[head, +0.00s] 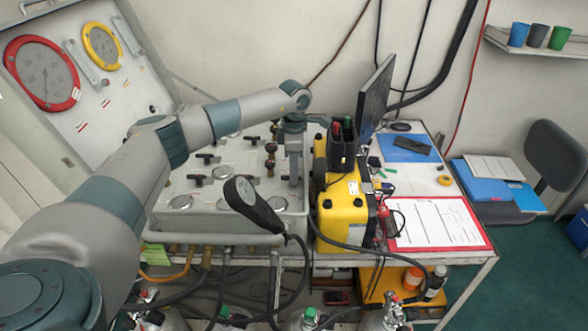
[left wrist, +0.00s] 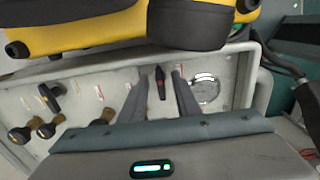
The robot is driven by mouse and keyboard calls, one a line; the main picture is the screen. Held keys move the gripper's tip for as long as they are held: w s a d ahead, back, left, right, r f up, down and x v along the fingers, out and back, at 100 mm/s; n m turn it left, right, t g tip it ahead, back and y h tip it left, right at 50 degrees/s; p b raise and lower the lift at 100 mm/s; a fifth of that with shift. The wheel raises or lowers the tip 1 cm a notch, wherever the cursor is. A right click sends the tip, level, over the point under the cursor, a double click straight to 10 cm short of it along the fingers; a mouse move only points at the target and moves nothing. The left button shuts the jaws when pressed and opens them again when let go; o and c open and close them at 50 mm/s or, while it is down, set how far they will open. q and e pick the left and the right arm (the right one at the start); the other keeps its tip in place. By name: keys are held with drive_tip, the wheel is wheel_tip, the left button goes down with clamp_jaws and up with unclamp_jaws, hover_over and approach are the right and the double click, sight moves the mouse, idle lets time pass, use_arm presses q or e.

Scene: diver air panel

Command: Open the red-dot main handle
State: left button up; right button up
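The grey air panel (head: 215,220) lies on the bench, with several black handles and knobs on its top. My left gripper (head: 294,180) points down over the panel's right side, close to the yellow case. In the left wrist view, a black lever handle with a red mark (left wrist: 161,83) sits between the two fingers of my left gripper (left wrist: 158,85). The fingers are apart, with a visible gap on both sides of the handle. My right gripper is in neither view.
A yellow case (head: 345,220) stands right beside the panel, close to my left gripper; it also fills the top of the left wrist view (left wrist: 80,32). A black handset (head: 252,205) hangs at the panel's front edge.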

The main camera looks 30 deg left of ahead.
use_arm(q)
clamp_jaws()
